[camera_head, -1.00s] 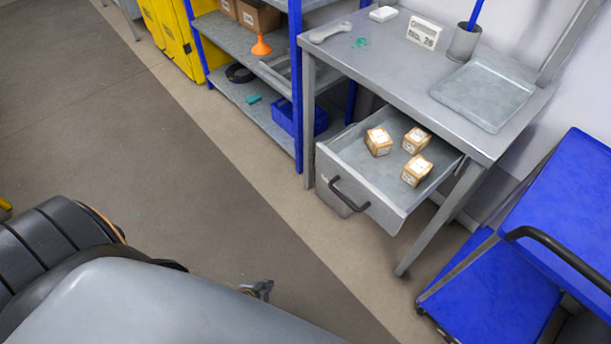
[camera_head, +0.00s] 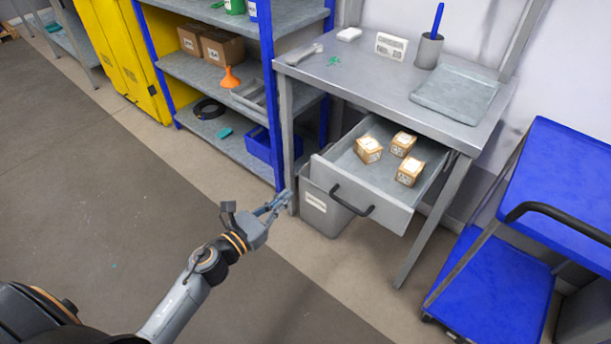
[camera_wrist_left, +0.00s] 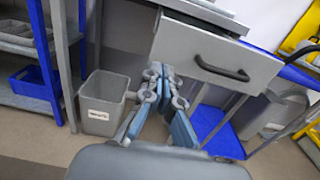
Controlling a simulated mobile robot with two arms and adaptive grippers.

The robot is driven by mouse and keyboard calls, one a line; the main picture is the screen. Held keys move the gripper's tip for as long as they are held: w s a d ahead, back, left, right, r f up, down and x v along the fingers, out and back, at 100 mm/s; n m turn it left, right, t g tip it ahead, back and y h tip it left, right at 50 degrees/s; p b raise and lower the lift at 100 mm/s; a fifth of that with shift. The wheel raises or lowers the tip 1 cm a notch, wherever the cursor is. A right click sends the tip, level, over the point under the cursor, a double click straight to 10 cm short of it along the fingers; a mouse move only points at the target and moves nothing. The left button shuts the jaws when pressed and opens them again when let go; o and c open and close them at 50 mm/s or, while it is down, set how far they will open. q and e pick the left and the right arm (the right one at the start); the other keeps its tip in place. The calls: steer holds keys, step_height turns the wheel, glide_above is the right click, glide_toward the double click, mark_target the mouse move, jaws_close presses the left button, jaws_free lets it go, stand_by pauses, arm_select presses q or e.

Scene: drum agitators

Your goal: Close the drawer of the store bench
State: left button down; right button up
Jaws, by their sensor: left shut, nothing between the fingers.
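The store bench (camera_head: 385,85) is a grey metal table with its drawer (camera_head: 385,203) pulled out toward me. The drawer holds three small cardboard boxes (camera_head: 368,150) and has a black bar handle (camera_head: 350,200) on its front. My left gripper (camera_head: 279,202) is shut and empty, in front of the bench and to the left of the drawer front in the head view. In the left wrist view, my left gripper (camera_wrist_left: 162,72) is in the lower middle, and the drawer front (camera_wrist_left: 222,52) and handle (camera_wrist_left: 222,69) are beyond it to the right. My right gripper is not in view.
A grey bin (camera_head: 322,212) stands under the drawer's left side. A blue-post shelf (camera_head: 218,75) and yellow cabinet (camera_head: 115,50) stand to the left. A blue cart (camera_head: 565,180) stands close at the right. The floor (camera_head: 110,190) before the bench is clear.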

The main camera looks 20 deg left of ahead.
mark_target(314, 171)
arm_select(q)
steer(key=p+x, duration=0.1)
steer(key=x, duration=0.7)
steer(key=shift+w+d, duration=0.1)
steer(key=shift+w, duration=0.25)
steer(key=shift+w+d, duration=0.1)
steer(key=shift+w, duration=0.1)
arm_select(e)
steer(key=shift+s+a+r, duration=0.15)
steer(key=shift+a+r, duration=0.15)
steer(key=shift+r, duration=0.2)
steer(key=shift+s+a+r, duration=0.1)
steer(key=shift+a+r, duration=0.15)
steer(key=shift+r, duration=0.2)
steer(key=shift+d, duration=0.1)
